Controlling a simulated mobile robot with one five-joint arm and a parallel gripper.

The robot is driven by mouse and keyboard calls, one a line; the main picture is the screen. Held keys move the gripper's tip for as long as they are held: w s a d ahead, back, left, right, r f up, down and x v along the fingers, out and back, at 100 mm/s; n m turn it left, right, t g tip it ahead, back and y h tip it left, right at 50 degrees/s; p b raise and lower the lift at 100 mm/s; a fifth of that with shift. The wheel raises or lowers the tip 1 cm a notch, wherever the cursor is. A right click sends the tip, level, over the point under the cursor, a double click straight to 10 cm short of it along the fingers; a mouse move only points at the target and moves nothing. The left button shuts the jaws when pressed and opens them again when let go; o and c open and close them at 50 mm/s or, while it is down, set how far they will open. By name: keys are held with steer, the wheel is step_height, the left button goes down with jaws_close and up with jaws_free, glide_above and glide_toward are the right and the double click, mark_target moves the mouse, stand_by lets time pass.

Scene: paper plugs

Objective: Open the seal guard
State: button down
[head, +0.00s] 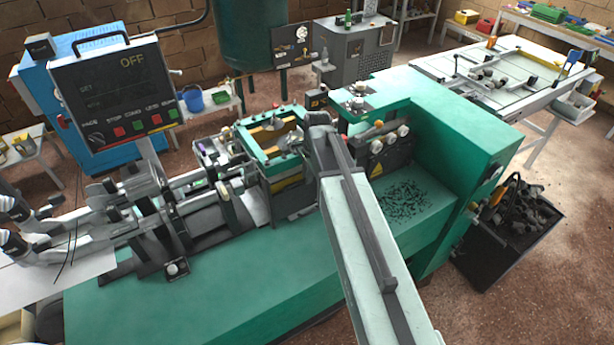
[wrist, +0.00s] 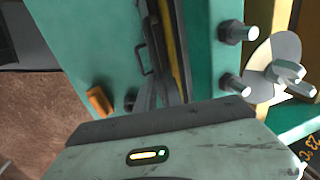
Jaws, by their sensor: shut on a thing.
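The seal guard looks to be the green-framed cover (head: 268,158) on the machine, left of my arm in the head view. In the wrist view a teal panel (wrist: 85,40) with a yellow-edged gap fills the upper middle. A thin dark handle (wrist: 143,60) stands out from it. My gripper (wrist: 158,82) is at this handle, its narrow grey fingers close together and shut on it. My wrist housing hides the lower part of the grip. In the head view my own arm hides the fingertips.
A display (head: 115,88) reading OFF stands at the left. Metal rollers and clamps (head: 150,215) lie left of the guard. In the wrist view bolts and a round metal disc (wrist: 272,62) stand close on the right, and an orange block (wrist: 100,101) is at the left.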

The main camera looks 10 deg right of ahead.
steer(key=c, duration=1.5)
jaws_free()
steer(key=shift+s, duration=0.1)
steer(key=p+v, duration=0.7)
steer(key=p, duration=0.1)
steer(key=shift+r, duration=0.4)
steer(key=s+f+n+b, duration=0.3)
steer(key=s+n, duration=0.1)
steer(key=s+f+n+g+b, duration=0.1)
steer(key=s+f+n+b, duration=0.2)
steer(key=s+f+n, duration=0.1)
steer(key=s+a+f+n+g+b, duration=0.1)
steer(key=s+f+n+b, duration=0.2)
steer(key=n, duration=0.3)
steer(key=shift+s+f+h+b, duration=0.25)
steer(key=shift+s+h+b, duration=0.15)
steer(key=shift+s+b, duration=0.3)
